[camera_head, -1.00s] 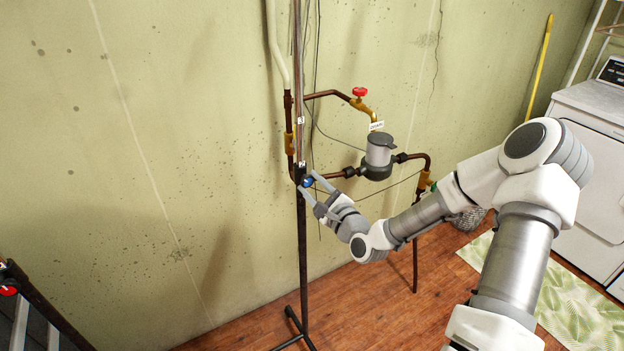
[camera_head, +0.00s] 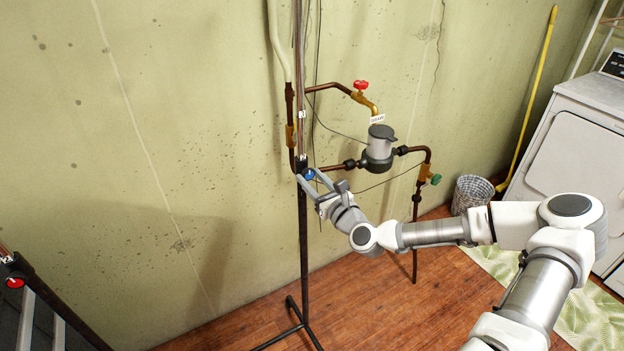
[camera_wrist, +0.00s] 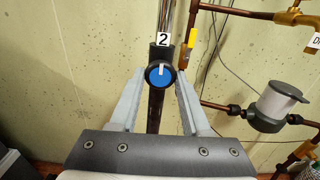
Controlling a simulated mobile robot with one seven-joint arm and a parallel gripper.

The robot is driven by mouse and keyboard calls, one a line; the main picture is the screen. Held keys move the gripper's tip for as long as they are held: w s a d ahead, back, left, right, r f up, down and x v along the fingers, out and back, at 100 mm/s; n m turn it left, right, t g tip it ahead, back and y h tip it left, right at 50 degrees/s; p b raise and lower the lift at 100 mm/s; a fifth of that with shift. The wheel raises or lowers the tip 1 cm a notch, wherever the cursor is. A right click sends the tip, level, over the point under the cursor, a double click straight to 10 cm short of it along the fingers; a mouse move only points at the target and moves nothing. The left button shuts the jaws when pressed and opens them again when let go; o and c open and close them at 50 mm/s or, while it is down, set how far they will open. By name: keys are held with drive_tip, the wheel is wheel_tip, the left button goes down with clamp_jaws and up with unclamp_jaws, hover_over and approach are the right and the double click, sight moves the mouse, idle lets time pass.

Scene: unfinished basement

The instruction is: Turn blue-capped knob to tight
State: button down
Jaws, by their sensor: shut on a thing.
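The blue-capped knob (camera_wrist: 160,75) sits in a dark fitting on an upright pole, near the middle of the wrist view. In the head view the knob (camera_head: 309,174) shows small between my fingertips. My gripper (camera_head: 308,178) reaches it from the lower right. In the wrist view the fingers of my gripper (camera_wrist: 160,80) lie on the left and right sides of the knob, shut on it. Any tight marking is too small to tell.
To the right are copper pipes, a grey meter (camera_head: 380,148), a red-handled valve (camera_head: 361,86) and a green-handled valve (camera_head: 435,179). The pole (camera_head: 303,245) stands on floor legs before the wall. A wicker basket (camera_head: 472,193) and a white appliance (camera_head: 575,150) stand farther right.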

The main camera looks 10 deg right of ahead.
idle(0.5)
drive_tip(key=shift+c, duration=1.9)
unclamp_jaws()
drive_tip(key=shift+s, duration=0.1)
drive_tip(key=p+v, duration=0.3)
drive_tip(key=v, duration=1.4)
drive_tip(key=shift+s, duration=0.1)
